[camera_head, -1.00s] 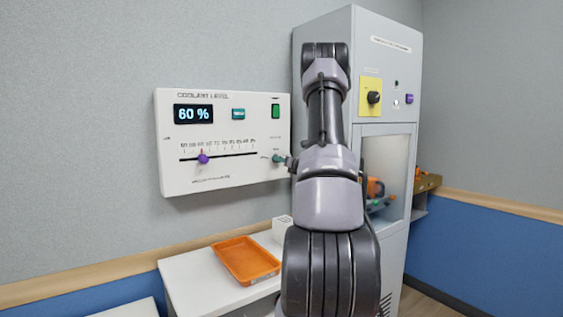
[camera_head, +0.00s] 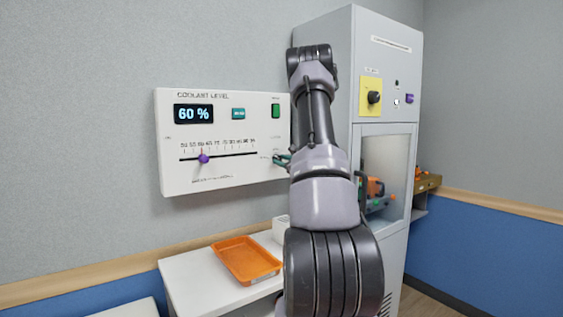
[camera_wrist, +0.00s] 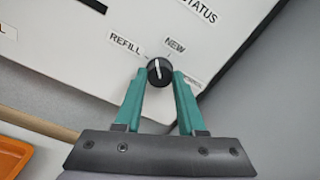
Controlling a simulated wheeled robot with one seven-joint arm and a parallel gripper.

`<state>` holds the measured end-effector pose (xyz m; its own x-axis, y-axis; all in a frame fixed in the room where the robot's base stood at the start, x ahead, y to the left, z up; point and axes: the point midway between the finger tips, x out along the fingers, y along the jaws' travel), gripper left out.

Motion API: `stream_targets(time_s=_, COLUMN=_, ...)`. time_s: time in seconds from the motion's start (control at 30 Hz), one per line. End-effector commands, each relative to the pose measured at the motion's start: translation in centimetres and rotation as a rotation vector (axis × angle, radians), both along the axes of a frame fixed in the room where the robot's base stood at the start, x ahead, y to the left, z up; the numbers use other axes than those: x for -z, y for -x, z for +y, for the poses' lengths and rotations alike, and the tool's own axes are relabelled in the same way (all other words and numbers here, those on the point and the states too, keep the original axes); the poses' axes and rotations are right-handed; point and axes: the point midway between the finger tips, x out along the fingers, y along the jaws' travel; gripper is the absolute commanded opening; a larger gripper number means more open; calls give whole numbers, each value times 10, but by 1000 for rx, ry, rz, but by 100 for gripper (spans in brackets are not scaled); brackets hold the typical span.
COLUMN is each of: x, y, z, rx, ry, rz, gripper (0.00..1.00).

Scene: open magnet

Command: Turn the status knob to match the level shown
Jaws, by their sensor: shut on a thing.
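The white coolant level panel (camera_head: 225,183) is on the wall, and its display (camera_head: 193,114) reads 60 %. A purple slider (camera_head: 203,159) sits on the scale below. The black status knob (camera_wrist: 159,71) has a white pointer line that stands nearly upright in the wrist view, between the labels REFILL (camera_wrist: 125,43) and NEW (camera_wrist: 175,46). A third label (camera_wrist: 195,83) is partly hidden by a finger. My gripper (camera_wrist: 160,77) has its teal fingers on either side of the knob, shut on it. In the head view my gripper (camera_head: 283,159) is at the panel's lower right, largely hidden by my arm.
A grey cabinet (camera_head: 325,60) with a yellow plate and black knob (camera_head: 374,97) stands right of the panel. A white table (camera_head: 190,272) below holds an orange tray (camera_head: 246,260) and a white box (camera_head: 280,227). The space in front of the panel's left side is clear.

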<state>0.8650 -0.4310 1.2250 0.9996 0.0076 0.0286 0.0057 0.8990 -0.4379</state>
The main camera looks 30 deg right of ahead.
Motion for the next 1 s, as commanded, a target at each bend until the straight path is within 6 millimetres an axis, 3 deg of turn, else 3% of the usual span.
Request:
stream_targets(time_s=0.5, x=2, y=0, z=0, rx=0, ry=417, rz=-14, gripper=0)
stream_targets(time_s=1.0, x=2, y=1, z=0, rx=-1, ry=554, rz=-17, gripper=0)
